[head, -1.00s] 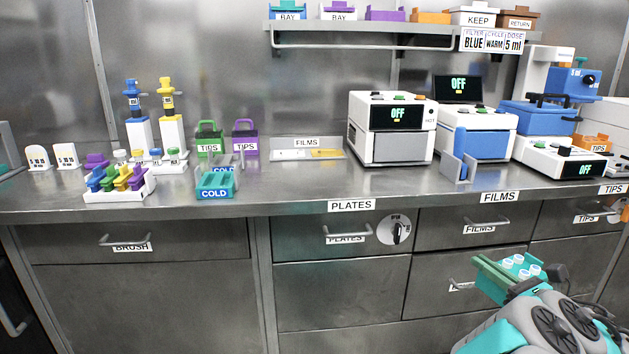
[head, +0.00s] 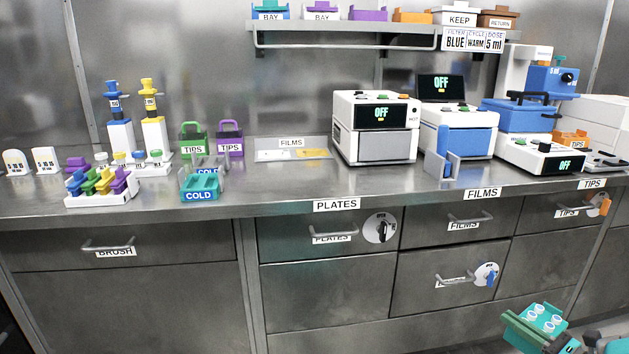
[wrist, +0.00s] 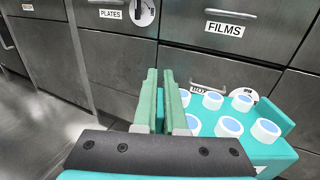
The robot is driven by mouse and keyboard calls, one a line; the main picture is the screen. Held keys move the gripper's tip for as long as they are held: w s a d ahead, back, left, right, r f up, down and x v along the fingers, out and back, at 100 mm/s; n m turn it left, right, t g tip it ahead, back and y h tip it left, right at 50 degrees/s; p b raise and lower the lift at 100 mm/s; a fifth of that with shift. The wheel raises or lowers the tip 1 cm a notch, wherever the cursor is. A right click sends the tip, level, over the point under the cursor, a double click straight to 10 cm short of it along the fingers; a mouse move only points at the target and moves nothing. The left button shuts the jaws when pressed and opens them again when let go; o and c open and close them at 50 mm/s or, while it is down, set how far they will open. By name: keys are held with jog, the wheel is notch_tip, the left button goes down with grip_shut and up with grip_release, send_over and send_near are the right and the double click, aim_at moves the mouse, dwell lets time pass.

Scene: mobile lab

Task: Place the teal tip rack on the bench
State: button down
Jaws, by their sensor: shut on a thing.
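The teal tip rack (wrist: 280,120) carries several white cylinders with pale blue tops and fills the right of the wrist view. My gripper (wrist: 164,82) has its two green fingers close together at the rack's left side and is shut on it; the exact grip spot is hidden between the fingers. In the head view the rack (head: 544,318) is at the lower right, in front of the drawers and below the bench top. The steel bench (head: 285,190) runs across the view, apart from the rack.
Bare bench shows along the front middle. Drawer handles (head: 335,233) stick out below.

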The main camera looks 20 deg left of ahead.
aim_at(531, 314)
jog(key=shift+d+f, duration=1.35)
jog(key=shift+f, duration=0.1)
jog(key=shift+w+d+r, duration=0.1)
jog(key=shift+w+r, duration=0.35)
jog(key=shift+r, duration=0.3)
jog(key=shift+w+r, duration=0.4)
jog(key=shift+r, duration=0.35)
jog(key=shift+w+d+r, duration=0.2)
jog(key=shift+w+r, duration=0.05)
jog(key=shift+r, duration=0.4)
